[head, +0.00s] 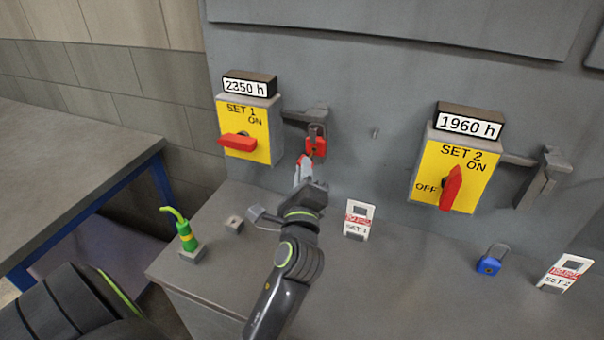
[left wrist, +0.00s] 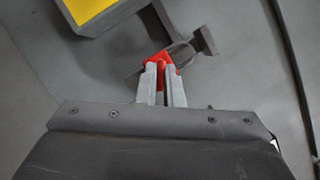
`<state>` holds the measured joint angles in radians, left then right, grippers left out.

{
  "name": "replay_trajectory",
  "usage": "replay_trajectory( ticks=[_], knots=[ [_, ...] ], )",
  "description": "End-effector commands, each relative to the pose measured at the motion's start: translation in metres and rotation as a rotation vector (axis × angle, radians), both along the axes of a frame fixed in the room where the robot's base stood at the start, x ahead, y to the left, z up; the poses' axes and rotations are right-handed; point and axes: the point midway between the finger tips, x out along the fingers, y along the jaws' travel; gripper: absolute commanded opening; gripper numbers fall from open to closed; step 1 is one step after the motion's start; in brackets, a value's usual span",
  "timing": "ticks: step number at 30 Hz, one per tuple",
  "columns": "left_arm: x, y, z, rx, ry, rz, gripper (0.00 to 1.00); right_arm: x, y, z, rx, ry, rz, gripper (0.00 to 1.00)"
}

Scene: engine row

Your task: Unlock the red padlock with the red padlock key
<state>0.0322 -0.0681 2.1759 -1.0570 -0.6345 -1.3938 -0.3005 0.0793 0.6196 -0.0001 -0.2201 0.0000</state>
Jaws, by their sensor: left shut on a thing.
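The red padlock (head: 319,144) hangs on the grey hasp (head: 304,117) at the right side of the SET 1 switch box. My left gripper (head: 304,170) points up at it from below, its fingertips close under the padlock. In the left wrist view, the fingers (left wrist: 161,88) are shut on a small red piece, the red padlock key (left wrist: 162,77), mostly hidden between them. The red padlock (left wrist: 158,58) shows just beyond the fingertips. I cannot tell how far the key is in the padlock. My right gripper is not in view.
The SET 1 box (head: 236,117) has a level red handle; the SET 2 box (head: 433,174) has an upright one. A SET 1 tag (head: 357,222), blue padlock (head: 489,265), SET 2 tag (head: 561,273) and green-and-yellow piece (head: 185,236) stand on the grey ledge. A table (head: 70,165) is left.

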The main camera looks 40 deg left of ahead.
Motion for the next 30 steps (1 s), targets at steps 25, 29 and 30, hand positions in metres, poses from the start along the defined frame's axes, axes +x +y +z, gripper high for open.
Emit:
replay_trajectory(
  ticks=[25, 29, 30],
  knots=[
    [0.024, 0.006, 0.002, 0.0, 0.0, 0.0, 0.0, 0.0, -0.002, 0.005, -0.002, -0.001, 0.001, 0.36],
    [0.024, 0.005, 0.003, -0.072, -0.019, 0.0, 0.0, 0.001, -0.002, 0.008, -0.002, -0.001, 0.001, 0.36],
    [0.024, 0.005, 0.003, -0.1, -0.026, 0.0, 0.0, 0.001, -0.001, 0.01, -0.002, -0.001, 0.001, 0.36]
  ],
)
